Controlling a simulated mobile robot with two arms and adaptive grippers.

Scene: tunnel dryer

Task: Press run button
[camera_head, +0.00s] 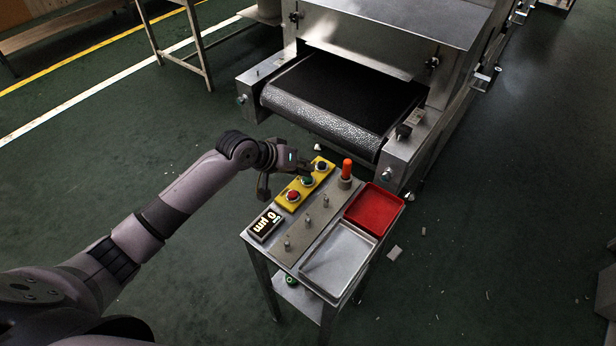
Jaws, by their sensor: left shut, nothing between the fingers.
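A yellow button panel (283,207) lies on the small metal stand in the middle of the view. It carries a red button (293,196), a green button (307,181) and a dark button (321,166) in a row. No label on them is readable, so I cannot tell by text which is the run button. My left gripper (304,167) is shut and empty, at the far left side of the panel close to the green and dark buttons. I cannot tell whether it touches either one. My right gripper is out of view.
The stand also holds a lit display (265,225), small toggles (308,222), an orange-red post (346,169), a red tray (374,208) and a metal tray (340,252). The dryer's dark belt (340,92) is behind. Green floor lies open on both sides.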

